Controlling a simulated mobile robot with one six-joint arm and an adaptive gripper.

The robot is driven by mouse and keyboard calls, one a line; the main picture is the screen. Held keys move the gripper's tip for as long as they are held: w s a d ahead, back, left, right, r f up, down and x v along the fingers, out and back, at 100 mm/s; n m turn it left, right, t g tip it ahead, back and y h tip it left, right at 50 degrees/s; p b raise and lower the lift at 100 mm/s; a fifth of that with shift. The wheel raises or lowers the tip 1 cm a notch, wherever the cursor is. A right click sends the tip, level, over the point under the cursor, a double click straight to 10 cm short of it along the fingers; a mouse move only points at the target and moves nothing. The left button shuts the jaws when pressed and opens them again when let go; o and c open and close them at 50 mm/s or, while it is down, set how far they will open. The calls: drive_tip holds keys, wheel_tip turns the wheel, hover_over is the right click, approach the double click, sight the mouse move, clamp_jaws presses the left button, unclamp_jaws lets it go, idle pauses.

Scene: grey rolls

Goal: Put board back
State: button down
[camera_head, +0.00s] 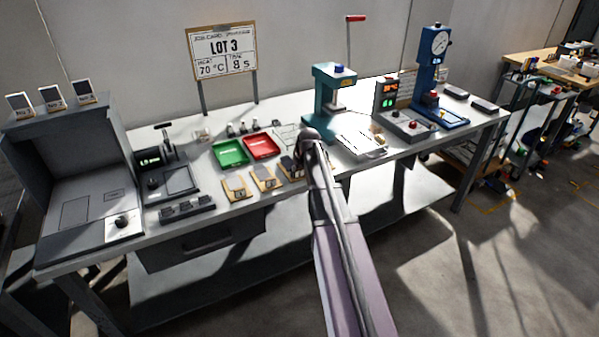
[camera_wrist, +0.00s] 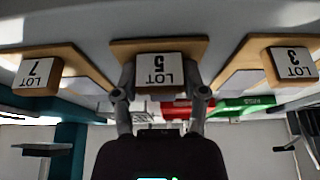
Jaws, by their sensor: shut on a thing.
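The exact contact is hard to see. In the head view my gripper (camera_head: 297,160) is low over the bench's front, partly hidden by my arm. Wooden boards show to its left (camera_head: 237,189).
A green tray (camera_head: 230,154) and a red tray (camera_head: 262,146) lie behind the boards. A teal press (camera_head: 322,100) stands behind my arm. A grey booth (camera_head: 75,170) fills the bench's left end.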

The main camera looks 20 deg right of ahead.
drive_tip(key=shift+f, duration=0.2)
drive_tip(key=shift+c, duration=0.7)
unclamp_jaws()
drive_tip(key=shift+r, duration=0.1)
drive_tip(key=shift+r, duration=0.2)
drive_tip(key=p+v, duration=1.1)
drive_tip(key=shift+s+r, duration=0.15)
drive_tip(key=shift+r, duration=0.25)
drive_tip(key=s+a+f+g, duration=0.1)
drive_tip(key=s+a+g, duration=0.3)
drive_tip(key=s+a, duration=1.7)
drive_tip(key=shift+s+a+f+g, duration=0.2)
drive_tip(key=shift+a+g, duration=0.1)
drive_tip(key=shift+a, duration=0.6)
